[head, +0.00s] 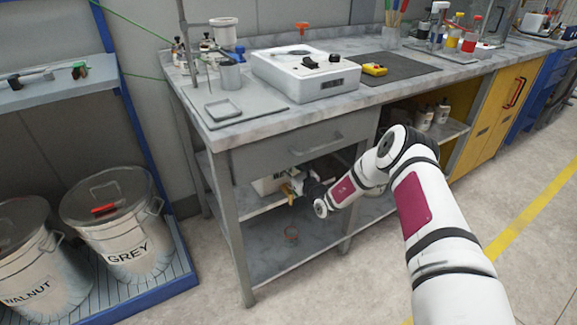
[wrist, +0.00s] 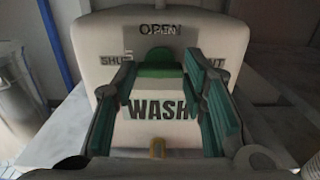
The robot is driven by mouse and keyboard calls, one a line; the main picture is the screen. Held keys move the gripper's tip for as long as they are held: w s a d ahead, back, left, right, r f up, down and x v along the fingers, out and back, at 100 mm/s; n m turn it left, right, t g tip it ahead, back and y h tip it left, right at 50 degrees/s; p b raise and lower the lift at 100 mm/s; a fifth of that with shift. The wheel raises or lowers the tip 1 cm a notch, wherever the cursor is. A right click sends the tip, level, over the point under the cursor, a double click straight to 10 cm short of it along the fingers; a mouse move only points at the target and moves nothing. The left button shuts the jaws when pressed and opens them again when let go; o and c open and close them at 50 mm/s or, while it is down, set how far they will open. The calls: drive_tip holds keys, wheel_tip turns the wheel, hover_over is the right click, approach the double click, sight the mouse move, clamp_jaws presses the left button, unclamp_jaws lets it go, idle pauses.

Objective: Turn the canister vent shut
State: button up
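The canister (wrist: 95,50) is a pale jug marked WASH on its front, with OPEN at the top and a partly covered SHUT mark to the left in the wrist view. A green vent piece (wrist: 158,71) with a dark part behind it lies below OPEN. My gripper (wrist: 160,66) has its green-padded fingers spread on either side of the vent. I cannot tell whether the tips touch it. In the head view the canister (head: 268,185) stands on the shelf under the bench, with my gripper (head: 306,190) in front of it.
The bench drawer (head: 300,140) and top (head: 228,132) are above my arm, and a bench leg (head: 238,230) stands to the left. Bottles (head: 425,117) stand further right.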

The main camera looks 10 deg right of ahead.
drive_tip(key=shift+o, duration=1)
drive_tip(key=v, duration=1.2)
